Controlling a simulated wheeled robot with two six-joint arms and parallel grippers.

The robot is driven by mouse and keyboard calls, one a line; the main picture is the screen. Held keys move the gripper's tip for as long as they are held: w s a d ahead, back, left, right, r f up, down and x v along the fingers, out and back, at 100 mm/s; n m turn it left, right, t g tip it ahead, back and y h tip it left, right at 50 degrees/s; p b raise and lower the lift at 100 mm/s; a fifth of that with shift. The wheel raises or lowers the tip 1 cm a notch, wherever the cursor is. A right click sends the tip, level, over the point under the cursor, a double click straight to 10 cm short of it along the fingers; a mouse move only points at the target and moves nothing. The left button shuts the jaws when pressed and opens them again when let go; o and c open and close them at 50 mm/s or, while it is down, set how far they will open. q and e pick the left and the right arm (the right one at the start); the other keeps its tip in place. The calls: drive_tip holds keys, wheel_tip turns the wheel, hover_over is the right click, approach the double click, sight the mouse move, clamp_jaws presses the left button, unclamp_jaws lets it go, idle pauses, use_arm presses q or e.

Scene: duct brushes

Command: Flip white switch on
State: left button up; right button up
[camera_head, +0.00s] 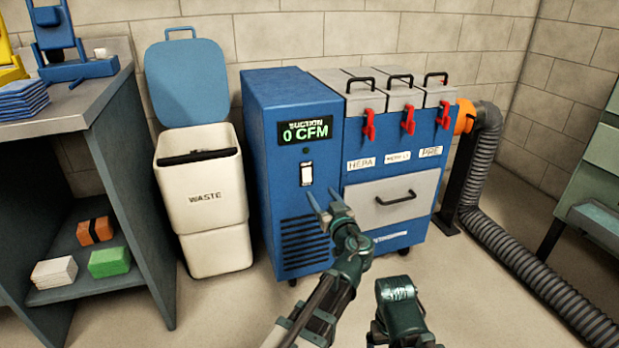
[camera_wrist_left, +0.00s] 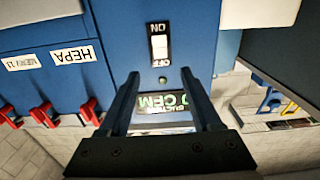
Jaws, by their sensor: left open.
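The white switch (camera_head: 306,174) is on the front of a blue suction unit (camera_head: 275,100), below a display (camera_head: 304,131) reading "0 CFM" in green. In the left wrist view, which is upside down, the white switch (camera_wrist_left: 159,45) sits in a black plate with ON at its lower end and OFF at its upper end, nearer the display (camera_wrist_left: 165,103). I cannot tell which end is pressed in. My left gripper (camera_head: 320,198) is open and empty, just below the switch in the head view. Its two fingertips (camera_wrist_left: 160,76) flank the switch's line in the wrist view, with no visible contact.
A white waste bin (camera_head: 202,200) with an open blue lid stands left of the unit. A grey workbench (camera_head: 90,85) is further left. An orange-collared grey hose (camera_head: 520,260) runs along the right floor. Red latches and a grey drawer (camera_head: 390,200) are right of the switch.

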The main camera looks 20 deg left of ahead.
sight(307, 173)
use_arm(q)
drive_tip(key=x, duration=1)
drive_tip(key=shift+w+a, duration=0.25)
drive_tip(key=shift+w, duration=0.1)
drive_tip(key=shift+f, duration=0.1)
clamp_jaws()
